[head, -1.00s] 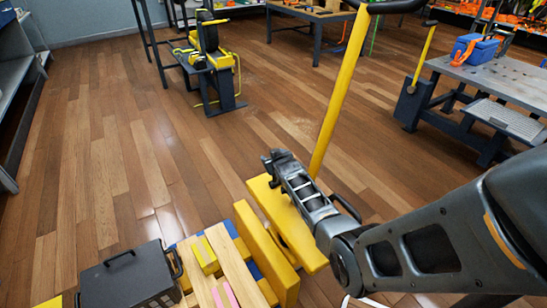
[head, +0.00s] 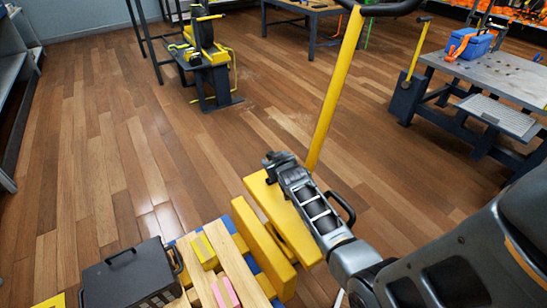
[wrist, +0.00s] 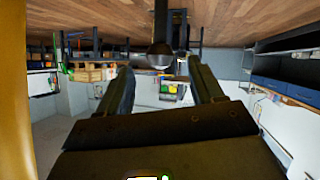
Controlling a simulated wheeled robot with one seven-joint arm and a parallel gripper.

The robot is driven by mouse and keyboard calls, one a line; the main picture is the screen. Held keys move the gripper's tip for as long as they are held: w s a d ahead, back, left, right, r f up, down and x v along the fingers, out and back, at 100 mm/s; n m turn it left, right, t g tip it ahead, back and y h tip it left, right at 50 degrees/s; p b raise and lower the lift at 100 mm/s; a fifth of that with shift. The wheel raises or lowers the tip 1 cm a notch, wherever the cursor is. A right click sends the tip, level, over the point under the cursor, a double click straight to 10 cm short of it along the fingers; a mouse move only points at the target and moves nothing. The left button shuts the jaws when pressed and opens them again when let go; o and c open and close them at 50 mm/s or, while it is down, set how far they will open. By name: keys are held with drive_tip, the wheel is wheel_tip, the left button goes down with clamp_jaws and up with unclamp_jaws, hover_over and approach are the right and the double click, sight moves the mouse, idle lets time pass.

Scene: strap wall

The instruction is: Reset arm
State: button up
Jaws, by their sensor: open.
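My gripper (head: 272,165) is at the end of my dark grey arm, over the yellow block-like part by the yellow pole in the head view. In the wrist view the two fingers of my gripper (wrist: 160,85) stand apart with nothing held between them. The wrist view is upside down, with the wood floor at the top. The arm reaches in from the lower right of the head view.
A yellow pole (head: 335,95) rises close beside my gripper. A dark crate (head: 130,277), yellow beams (head: 262,248) and wooden boards (head: 237,272) lie in front. A grey workbench (head: 490,75) stands at right. The wood floor (head: 110,150) at left is clear.

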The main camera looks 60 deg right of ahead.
drive_tip(key=shift+a, duration=0.1)
idle(0.5)
drive_tip(key=s+a+n+t+y, duration=0.1)
drive_tip(key=s+a, duration=0.3)
drive_tip(key=a, duration=0.5)
drive_tip(key=s+a+n+t+y, duration=0.1)
drive_tip(key=s+a+n+t, duration=0.15)
drive_tip(key=a, duration=0.75)
drive_tip(key=s+a+r+n+t+y, duration=0.1)
drive_tip(key=s+a+r+y, duration=0.15)
drive_tip(key=s+a, duration=0.4)
drive_tip(key=s+a+r+n+t+y, duration=0.1)
drive_tip(key=s+a+r, duration=0.3)
drive_tip(key=s+a, duration=0.3)
drive_tip(key=s+a+r+n+y, duration=0.1)
drive_tip(key=s+a+r, duration=0.2)
drive_tip(key=r, duration=0.3)
drive_tip(key=s+a+r+y, duration=0.2)
drive_tip(key=s+a+r, duration=0.1)
drive_tip(key=s+r, duration=0.15)
drive_tip(key=s+a+r+n+y, duration=0.1)
drive_tip(key=s+a+r, duration=0.2)
drive_tip(key=r, duration=0.4)
wheel_tip(320, 180, up, 14)
drive_tip(key=p, duration=1.3)
drive_tip(key=shift+w+a+t, duration=0.15)
drive_tip(key=shift+t, duration=0.3)
